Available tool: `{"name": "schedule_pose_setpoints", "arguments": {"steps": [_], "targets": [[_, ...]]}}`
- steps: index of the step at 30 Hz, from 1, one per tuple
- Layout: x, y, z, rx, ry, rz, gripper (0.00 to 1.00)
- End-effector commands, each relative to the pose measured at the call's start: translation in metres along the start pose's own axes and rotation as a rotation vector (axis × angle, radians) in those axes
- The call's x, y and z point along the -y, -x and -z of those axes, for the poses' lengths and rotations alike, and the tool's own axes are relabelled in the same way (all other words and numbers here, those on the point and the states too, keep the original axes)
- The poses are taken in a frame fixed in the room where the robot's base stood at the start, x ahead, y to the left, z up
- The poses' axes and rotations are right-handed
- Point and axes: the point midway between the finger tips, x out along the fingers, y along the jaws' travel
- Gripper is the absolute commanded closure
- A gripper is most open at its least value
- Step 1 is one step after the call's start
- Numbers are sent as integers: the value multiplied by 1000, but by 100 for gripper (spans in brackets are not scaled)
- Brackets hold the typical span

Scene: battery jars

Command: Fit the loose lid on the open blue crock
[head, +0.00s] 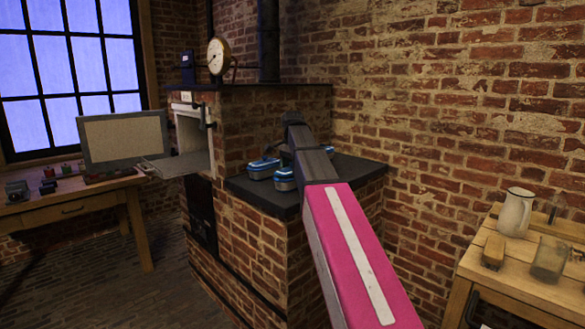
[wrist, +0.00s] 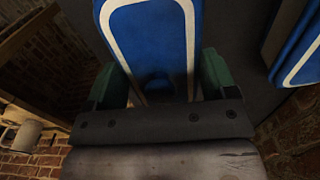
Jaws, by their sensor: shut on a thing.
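In the wrist view my gripper (wrist: 162,88) has its green fingers on both sides of a blue lid (wrist: 158,45) with a white border line, and is shut on it. A second blue piece with a white border (wrist: 298,50) shows at the right, apart from the held one. In the head view, blue vessels (head: 263,168) (head: 285,179) sit on the dark slab (head: 251,189) of the brick stove, and some blue shows to the right of my arm (head: 329,150). My arm hides the gripper's tips there. I cannot tell which vessel is open.
The brick stove (head: 265,225) stands against the wall, with an open chamber (head: 193,135) and a gauge (head: 218,56). A wooden table (head: 85,195) with small items is at the left. A wooden bench (head: 520,275) at the right bears a white jug (head: 515,212) and a glass jar (head: 549,259).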

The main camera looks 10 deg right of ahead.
Motion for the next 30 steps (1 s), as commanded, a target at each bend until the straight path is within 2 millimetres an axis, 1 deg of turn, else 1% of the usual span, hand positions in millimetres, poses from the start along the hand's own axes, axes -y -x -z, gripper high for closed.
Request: {"name": "schedule_pose_setpoints", "arguments": {"steps": [15, 16, 17, 18, 26, 30], "targets": [[0, -12, 0, 0, 0, 0, 52], [-1, -13, 0, 1, 0, -1, 12], [-1, -13, 0, 1, 0, -1, 2], [-1, -14, -1, 1, 0, -1, 0], [0, -14, -1, 2, 0, 2, 0], [0, -6, -1, 2, 0, 3, 0]]}}
